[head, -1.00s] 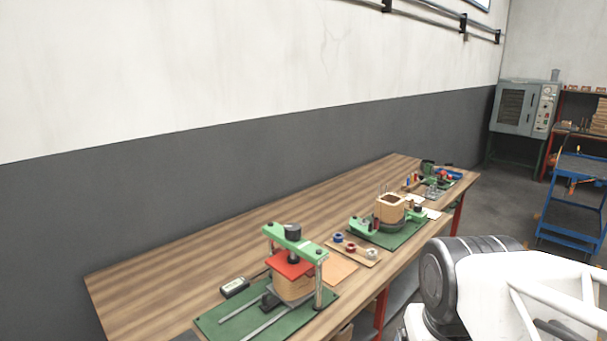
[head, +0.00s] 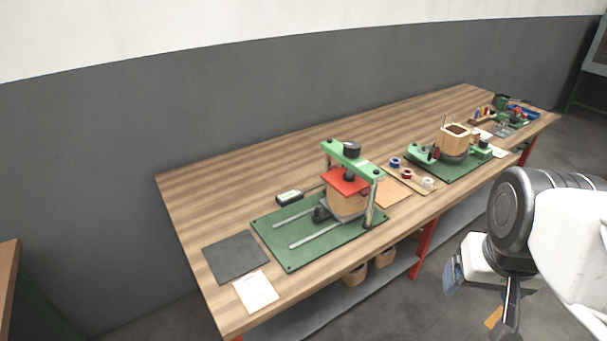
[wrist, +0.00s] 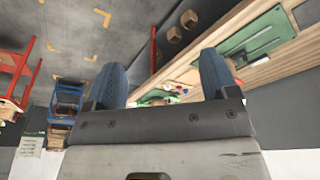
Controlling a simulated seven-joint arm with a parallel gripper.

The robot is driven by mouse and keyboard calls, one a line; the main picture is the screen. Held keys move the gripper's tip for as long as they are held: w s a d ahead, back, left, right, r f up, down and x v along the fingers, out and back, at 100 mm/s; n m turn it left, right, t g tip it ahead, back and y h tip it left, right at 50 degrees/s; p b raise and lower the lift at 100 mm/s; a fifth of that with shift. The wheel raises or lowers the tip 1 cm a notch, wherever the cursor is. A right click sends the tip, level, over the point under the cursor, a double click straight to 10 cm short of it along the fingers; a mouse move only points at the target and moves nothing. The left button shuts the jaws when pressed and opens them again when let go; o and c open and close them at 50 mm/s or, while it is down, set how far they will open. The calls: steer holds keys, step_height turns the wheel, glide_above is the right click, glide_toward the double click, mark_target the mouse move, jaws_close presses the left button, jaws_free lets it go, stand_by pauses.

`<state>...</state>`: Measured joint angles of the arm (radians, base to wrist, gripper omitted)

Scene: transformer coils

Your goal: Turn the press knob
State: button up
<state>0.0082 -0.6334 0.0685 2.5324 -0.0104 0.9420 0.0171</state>
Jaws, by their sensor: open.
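The press stands on a green base plate (head: 280,254) on the workbench. The press knob (head: 351,149) is black and sits on top of the green crossbar (head: 345,155). Below it a red plate (head: 345,181) rests on a wooden coil block (head: 346,203). In the wrist view my gripper (wrist: 164,72) has two blue fingers spread wide apart with nothing between them. It is away from the press, over the floor side of the bench.
A second green fixture (head: 462,163) with a wooden coil stands further along the workbench (head: 215,185). A board with small spools (head: 407,175) lies between. The bench's back strip is clear.

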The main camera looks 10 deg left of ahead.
steer(key=shift+w+r, duration=0.1)
steer(key=shift+w, duration=0.05)
stand_by(0.4)
steer(key=w+a+r, duration=0.1)
steer(key=w+r, duration=0.1)
steer(key=w, duration=0.4)
steer(key=w+a+r, duration=0.2)
steer(key=w+r, duration=0.1)
steer(key=w, duration=0.3)
steer(key=m+g, duration=0.1)
steer(key=g, duration=0.2)
glide_above(352, 145)
steer(key=f, duration=0.4)
steer(key=shift+s+d, duration=0.1)
steer(key=shift+d, duration=0.1)
steer(key=shift+w+a+f, duration=0.1)
steer(key=shift+w+a, duration=0.1)
steer(key=shift+f, duration=0.1)
steer(key=shift+f, duration=3.8)
